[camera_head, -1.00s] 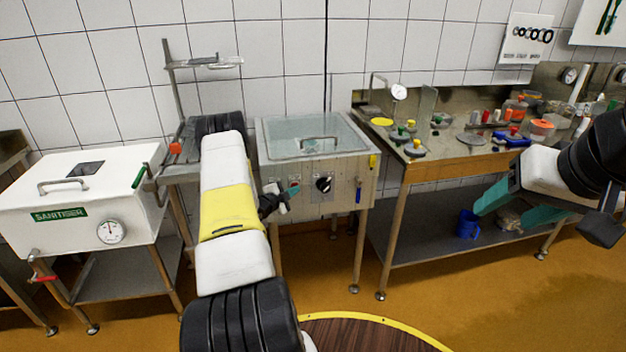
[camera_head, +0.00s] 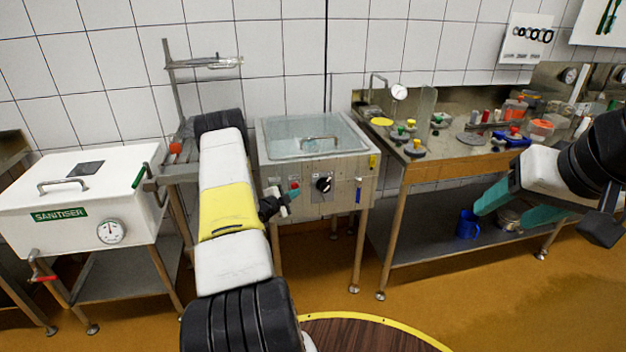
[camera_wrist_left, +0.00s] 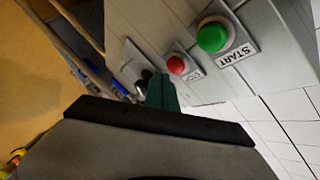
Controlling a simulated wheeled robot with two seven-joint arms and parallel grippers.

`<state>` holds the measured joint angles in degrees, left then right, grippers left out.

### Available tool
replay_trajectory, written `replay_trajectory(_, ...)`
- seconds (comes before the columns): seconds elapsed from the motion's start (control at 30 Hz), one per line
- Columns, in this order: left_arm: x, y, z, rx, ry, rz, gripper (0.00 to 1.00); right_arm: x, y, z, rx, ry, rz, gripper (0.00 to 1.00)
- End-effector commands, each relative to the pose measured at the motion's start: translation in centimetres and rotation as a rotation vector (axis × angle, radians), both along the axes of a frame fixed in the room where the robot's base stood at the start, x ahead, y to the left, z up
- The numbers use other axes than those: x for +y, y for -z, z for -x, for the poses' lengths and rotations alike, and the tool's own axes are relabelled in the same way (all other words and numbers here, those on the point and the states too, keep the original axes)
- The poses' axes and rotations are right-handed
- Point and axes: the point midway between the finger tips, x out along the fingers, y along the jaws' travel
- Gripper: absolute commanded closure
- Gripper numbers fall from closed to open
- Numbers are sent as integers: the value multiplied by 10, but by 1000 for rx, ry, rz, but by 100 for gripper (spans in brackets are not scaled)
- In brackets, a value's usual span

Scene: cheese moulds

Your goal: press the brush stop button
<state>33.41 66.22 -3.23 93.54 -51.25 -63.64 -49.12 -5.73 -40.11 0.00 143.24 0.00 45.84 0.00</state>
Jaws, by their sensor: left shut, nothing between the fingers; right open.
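The red stop button (camera_wrist_left: 177,64) sits on a grey panel in the left wrist view, with a small white label beside it. The green START button (camera_wrist_left: 213,37) is up and right of it. My left gripper (camera_wrist_left: 160,85) is shut and empty, its teal fingertips just below and left of the red button; I cannot tell whether they touch the panel. In the head view the red button (camera_head: 294,185) is small on the front of the steel tank, with my left gripper (camera_head: 284,200) close to it. My right gripper (camera_head: 490,208) is open and empty at the right.
The steel tank (camera_head: 335,172) has a clear lid and a black knob (camera_head: 324,185) right of the red button. A white sanitiser box (camera_head: 75,180) stands at left. A workbench (camera_head: 450,150) with several small items stands at right. Open orange floor (camera_head: 450,300) lies in front.

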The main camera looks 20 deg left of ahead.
Motion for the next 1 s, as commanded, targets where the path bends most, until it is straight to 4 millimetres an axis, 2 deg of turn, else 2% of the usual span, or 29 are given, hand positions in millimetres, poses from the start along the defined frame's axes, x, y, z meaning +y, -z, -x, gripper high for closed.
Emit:
replay_trajectory(0.5,-23,0,38,1,0,2,100,0,0,0,0,0,0,41)
replay_trajectory(1.0,-26,0,42,0,0,0,100,0,0,0,0,0,0,41)
